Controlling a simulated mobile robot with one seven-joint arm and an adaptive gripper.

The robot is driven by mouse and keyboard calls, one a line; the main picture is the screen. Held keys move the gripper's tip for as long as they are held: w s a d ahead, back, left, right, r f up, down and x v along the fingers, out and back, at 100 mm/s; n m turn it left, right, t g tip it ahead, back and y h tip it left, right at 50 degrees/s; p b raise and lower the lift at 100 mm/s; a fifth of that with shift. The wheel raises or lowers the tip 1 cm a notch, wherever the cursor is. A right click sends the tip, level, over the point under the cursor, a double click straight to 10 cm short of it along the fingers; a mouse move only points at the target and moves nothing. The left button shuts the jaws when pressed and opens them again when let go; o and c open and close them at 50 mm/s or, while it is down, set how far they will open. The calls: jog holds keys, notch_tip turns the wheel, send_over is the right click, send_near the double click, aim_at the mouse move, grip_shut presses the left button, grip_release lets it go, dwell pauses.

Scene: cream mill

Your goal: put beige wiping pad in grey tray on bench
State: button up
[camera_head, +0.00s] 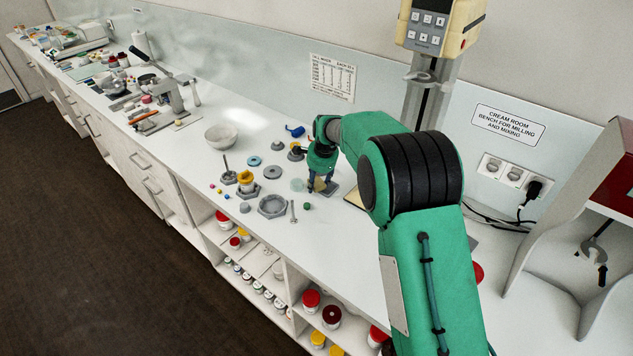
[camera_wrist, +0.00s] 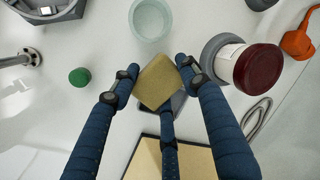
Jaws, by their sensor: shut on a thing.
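The beige wiping pad (camera_wrist: 157,81) is a small square block between my gripper's fingers in the wrist view, tilted to the picture. My gripper (camera_head: 320,184) is shut on it, low over the bench; in the wrist view its dark blue fingers (camera_wrist: 157,85) press the pad's sides. A small flat grey piece, seemingly the grey tray (camera_wrist: 179,102), shows just behind and below the pad, mostly covered by it and a finger. It also shows beside the fingertips in the head view (camera_head: 331,189). I cannot tell whether the pad touches it.
A pale green glass (camera_wrist: 152,19), a green ball (camera_wrist: 79,76), a jar with a dark red lid (camera_wrist: 258,70) and an orange item (camera_wrist: 298,42) stand around the gripper. A tan board (camera_wrist: 143,158) lies close by. A hexagonal grey dish (camera_head: 273,206) sits farther left on the bench.

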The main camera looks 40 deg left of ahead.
aim_at(321, 187)
jog(key=shift+f, duration=0.4)
jog(key=o, duration=0.9)
jog(key=shift+o, duration=0.2)
jog(key=shift+r, duration=0.15)
jog(key=shift+d+r, duration=0.1)
jog(key=shift+r, duration=0.45)
jog(key=p+v, duration=0.2)
jog(key=v, duration=0.9)
jog(key=shift+r, duration=0.25)
jog(key=shift+d+r, duration=0.1)
